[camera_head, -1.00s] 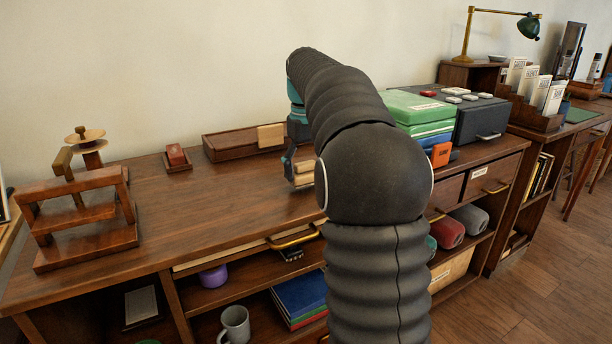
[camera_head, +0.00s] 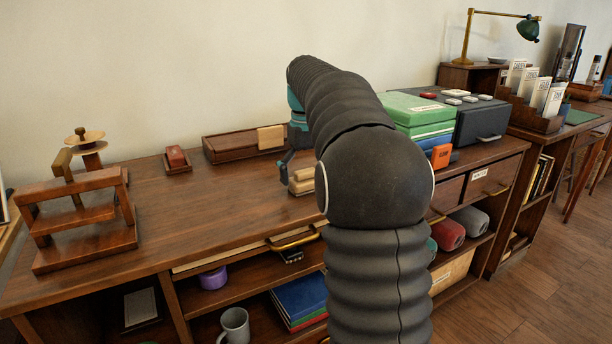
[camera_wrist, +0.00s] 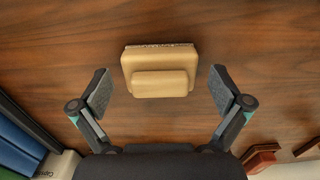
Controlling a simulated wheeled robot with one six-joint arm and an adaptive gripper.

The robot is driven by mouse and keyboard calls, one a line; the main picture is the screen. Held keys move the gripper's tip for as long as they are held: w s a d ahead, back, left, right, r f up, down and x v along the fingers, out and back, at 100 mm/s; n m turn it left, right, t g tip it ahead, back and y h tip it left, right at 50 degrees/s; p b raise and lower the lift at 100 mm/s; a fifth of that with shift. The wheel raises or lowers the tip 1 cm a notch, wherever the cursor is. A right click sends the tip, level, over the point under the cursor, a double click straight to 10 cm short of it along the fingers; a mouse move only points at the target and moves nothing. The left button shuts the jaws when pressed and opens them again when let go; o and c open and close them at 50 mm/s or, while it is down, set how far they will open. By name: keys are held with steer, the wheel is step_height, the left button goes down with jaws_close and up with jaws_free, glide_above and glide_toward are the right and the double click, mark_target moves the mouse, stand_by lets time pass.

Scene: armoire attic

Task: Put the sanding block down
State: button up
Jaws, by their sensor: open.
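The sanding block (camera_wrist: 160,62) is a tan wooden block with a raised grip and a pale, rough strip along one edge. It rests on the wooden top of the cabinet (camera_head: 215,213). In the head view the sanding block (camera_head: 301,181) is partly hidden behind my arm. My gripper (camera_wrist: 160,92) is open, with one finger on each side of the block and clear gaps between. In the head view only part of my gripper (camera_head: 287,165) shows beside the block.
A long wooden tray (camera_head: 230,148) and a small red block on a stand (camera_head: 176,158) are behind. Green cases (camera_head: 418,109) and a dark case (camera_head: 478,122) stand right. A wooden frame (camera_head: 80,215) stands left. The middle of the top is clear.

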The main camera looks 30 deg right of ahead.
mark_target(306, 171)
step_height(306, 171, up, 12)
steer(key=p, duration=0.3)
steer(key=s+a+t, duration=0.1)
steer(key=s+a, duration=0.5)
steer(key=s+a+f+t, duration=0.2)
steer(key=s+a+f, duration=0.3)
steer(key=s+f, duration=0.4)
steer(key=s+a+f+t, duration=0.2)
steer(key=s+a+f, duration=0.3)
steer(key=s+f, duration=0.4)
steer(key=s, duration=0.4)
steer(key=shift+a+f+t, duration=0.3)
steer(key=shift+f, duration=0.05)
